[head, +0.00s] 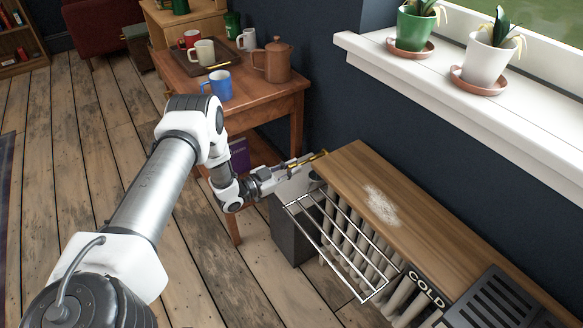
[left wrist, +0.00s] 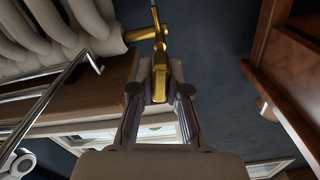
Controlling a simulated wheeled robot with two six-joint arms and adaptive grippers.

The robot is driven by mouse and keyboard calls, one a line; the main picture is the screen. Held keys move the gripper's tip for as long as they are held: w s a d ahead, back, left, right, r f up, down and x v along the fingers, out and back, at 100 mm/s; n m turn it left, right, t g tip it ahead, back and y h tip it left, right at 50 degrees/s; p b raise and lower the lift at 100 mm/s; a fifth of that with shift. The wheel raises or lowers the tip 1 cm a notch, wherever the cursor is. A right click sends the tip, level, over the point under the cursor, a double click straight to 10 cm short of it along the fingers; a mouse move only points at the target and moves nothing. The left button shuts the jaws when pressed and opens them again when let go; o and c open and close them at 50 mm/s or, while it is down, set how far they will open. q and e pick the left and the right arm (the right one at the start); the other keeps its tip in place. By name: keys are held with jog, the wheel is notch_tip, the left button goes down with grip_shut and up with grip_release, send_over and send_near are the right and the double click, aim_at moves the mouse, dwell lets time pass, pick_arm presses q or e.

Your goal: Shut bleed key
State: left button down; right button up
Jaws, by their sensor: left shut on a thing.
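The brass bleed key (left wrist: 160,72) is between the fingertips of my left gripper (left wrist: 160,88), which is shut on it. In the left wrist view the key meets a brass fitting (left wrist: 140,34) at the end of the cream radiator (left wrist: 55,30). The exact seating of the key on the fitting is hard to tell. My right gripper is in neither view.
A wooden shelf (head: 400,205) with a white powdery patch tops the radiator. A wire rack (head: 335,250) hangs in front, beside a COLD sign (head: 426,289). A wooden table (head: 245,105) with several mugs and a coffee pot stands behind my arm. The floor at left is clear.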

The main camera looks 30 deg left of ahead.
pick_arm(q)
jog(key=shift+m, duration=0.3)
jog(key=m+p, duration=0.2)
jog(key=m, duration=0.1)
jog(key=shift+d+m, duration=0.1)
jog(key=shift+m, duration=0.2)
jog(key=m+p, duration=0.1)
jog(key=m, duration=0.2)
jog(key=shift+m, duration=0.4)
jog(key=m+p, duration=0.2)
jog(key=m, duration=0.1)
jog(key=shift+d+m, duration=0.1)
jog(key=shift+m, duration=0.2)
jog(key=shift+f+m+p, duration=0.2)
jog(key=shift+m+p, duration=0.5)
jog(key=shift+m, duration=1.1)
jog(key=c, duration=1.1)
grip_release()
jog(key=shift+c, duration=0.2)
